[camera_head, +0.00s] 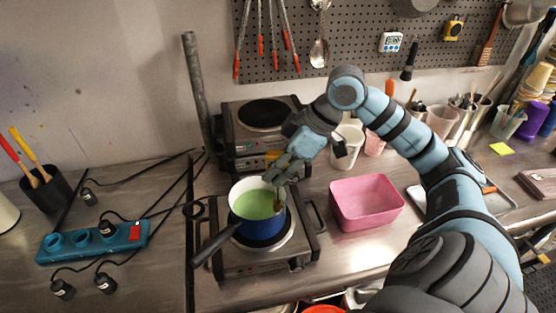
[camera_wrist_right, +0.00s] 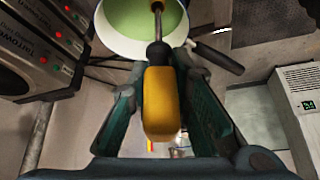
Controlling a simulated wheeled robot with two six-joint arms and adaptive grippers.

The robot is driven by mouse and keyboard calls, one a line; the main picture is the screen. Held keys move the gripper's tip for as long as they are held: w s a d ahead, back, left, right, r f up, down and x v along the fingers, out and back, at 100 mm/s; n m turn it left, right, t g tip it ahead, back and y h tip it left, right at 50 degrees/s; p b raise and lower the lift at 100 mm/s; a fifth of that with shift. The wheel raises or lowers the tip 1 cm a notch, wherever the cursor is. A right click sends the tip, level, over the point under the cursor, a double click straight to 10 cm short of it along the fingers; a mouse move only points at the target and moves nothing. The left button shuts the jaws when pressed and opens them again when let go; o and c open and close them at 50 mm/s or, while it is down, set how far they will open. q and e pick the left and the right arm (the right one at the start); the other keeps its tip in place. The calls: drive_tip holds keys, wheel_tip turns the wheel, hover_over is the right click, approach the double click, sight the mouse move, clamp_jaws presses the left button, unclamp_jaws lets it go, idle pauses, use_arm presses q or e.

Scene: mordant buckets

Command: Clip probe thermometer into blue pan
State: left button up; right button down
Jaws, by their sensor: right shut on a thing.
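The blue pan (camera_head: 258,231) stands on the front hot plate, with a white inside, green liquid in it and a dark handle pointing to the lower left. My right gripper (camera_head: 281,172) is over the pan's back right rim, pointing down. In the right wrist view it is shut on the yellow handle of the probe thermometer (camera_wrist_right: 161,105). A thin dark shaft runs from that handle toward the pan (camera_wrist_right: 112,38) and overlaps the green liquid. I cannot tell whether the probe touches the rim or is clipped. My left gripper is not in view.
A pink tub (camera_head: 366,204) stands right of the hot plate (camera_head: 264,262). A second hot plate (camera_head: 259,128) is stacked behind. A teal power strip (camera_head: 92,241) with black cables lies at the left. White cups stand behind the tub.

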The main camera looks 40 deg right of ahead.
drive_tip(key=shift+f, duration=0.35)
drive_tip(key=shift+f, duration=0.5)
drive_tip(key=shift+f+b, duration=0.1)
drive_tip(key=shift+b, duration=0.2)
drive_tip(key=shift+f, duration=0.6)
idle(0.3)
drive_tip(key=shift+f+b, duration=0.3)
drive_tip(key=shift+f, duration=0.3)
